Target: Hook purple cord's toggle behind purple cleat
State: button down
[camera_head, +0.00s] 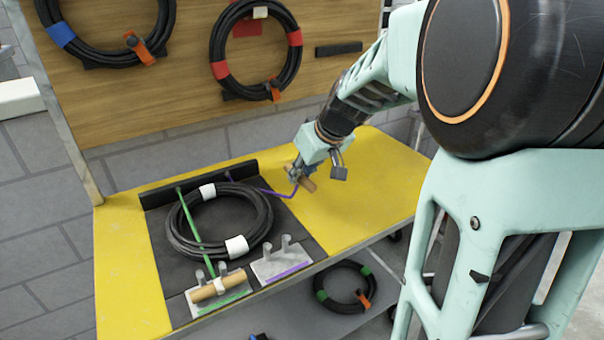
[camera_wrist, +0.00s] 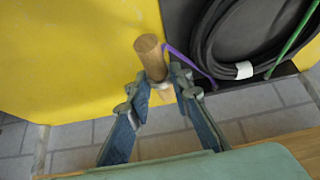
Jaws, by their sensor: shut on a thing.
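My gripper (camera_head: 299,178) is shut on the wooden toggle (camera_head: 307,183) of the purple cord (camera_head: 273,192), above the yellow surface right of the black mat. In the wrist view the toggle (camera_wrist: 150,58) sticks out from between the fingertips (camera_wrist: 160,92), and the purple cord (camera_wrist: 190,62) runs from it toward the coiled cable. In the head view the cord passes from the rear black rail to the toggle. The purple cleat (camera_head: 281,263), a pale plate with two upright posts and a purple stripe, stands at the mat's front edge, apart from the toggle.
A coiled black cable (camera_head: 219,224) with white bands lies on the mat (camera_head: 165,250). A green cord (camera_head: 190,222) crosses it to a wooden toggle (camera_head: 217,288) at the green cleat (camera_head: 236,292). More coils hang on the wooden board (camera_head: 140,95). The yellow surface (camera_head: 365,190) is clear.

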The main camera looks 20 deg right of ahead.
jog(key=s+a+n+g+y+b, duration=0.2)
jog(key=s+a+n+g, duration=0.2)
jog(key=s+n, duration=0.4)
jog(key=s+a+n+g+y+b, duration=0.2)
jog(key=s+a+n+g+b, duration=0.1)
jog(key=s+n, duration=0.5)
jog(key=shift+s+a+n+g, duration=0.2)
jog(key=shift+a+n+g, duration=0.35)
jog(key=shift+n, duration=0.15)
jog(key=shift+w+d, duration=0.3)
jog(key=shift+w, duration=0.25)
jog(key=shift+f, duration=0.1)
